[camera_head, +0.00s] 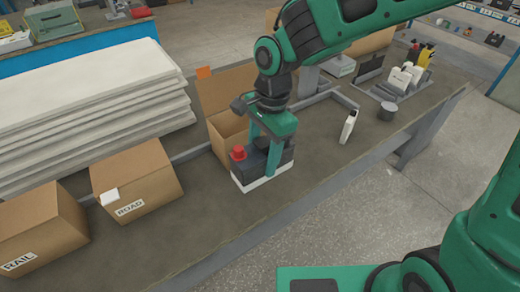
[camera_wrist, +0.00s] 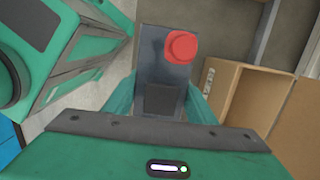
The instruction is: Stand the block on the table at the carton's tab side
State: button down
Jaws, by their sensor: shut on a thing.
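The block (camera_head: 250,172) is dark grey with a white lower band and a red round knob (camera_head: 239,153) on top. My gripper (camera_head: 273,150) points down and is shut on it. The block is upright, just in front of the open carton (camera_head: 228,88), at or very near the table top; I cannot tell whether it touches. The carton's orange tab (camera_head: 204,72) stands on its raised flap at the back left. In the wrist view the block (camera_wrist: 150,58) sits between my fingers (camera_wrist: 160,100), with the carton (camera_wrist: 240,95) to its right. My gripper hides part of the carton.
Two closed cartons labelled ROAD (camera_head: 138,180) and RAIL (camera_head: 38,228) stand to the left. A stack of white boards (camera_head: 90,95) lies behind them. The table (camera_head: 210,215) is bare in front.

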jog(key=w+d+f, duration=0.1)
jog(key=d, duration=0.1)
jog(key=w+d+f, duration=0.3)
jog(key=d, duration=0.1)
jog(key=shift+w+f, duration=0.25)
jog(key=shift+w, duration=0.05)
jog(key=shift+f, duration=2)
jog(key=shift+f, duration=0.1)
jog(key=c, duration=0.8)
grip_release()
jog(key=shift+s, duration=0.1)
notch_tip(320, 180, up, 12)
jog(key=d, duration=0.1)
jog(key=shift+w+d, duration=0.15)
jog(key=shift+w, duration=0.3)
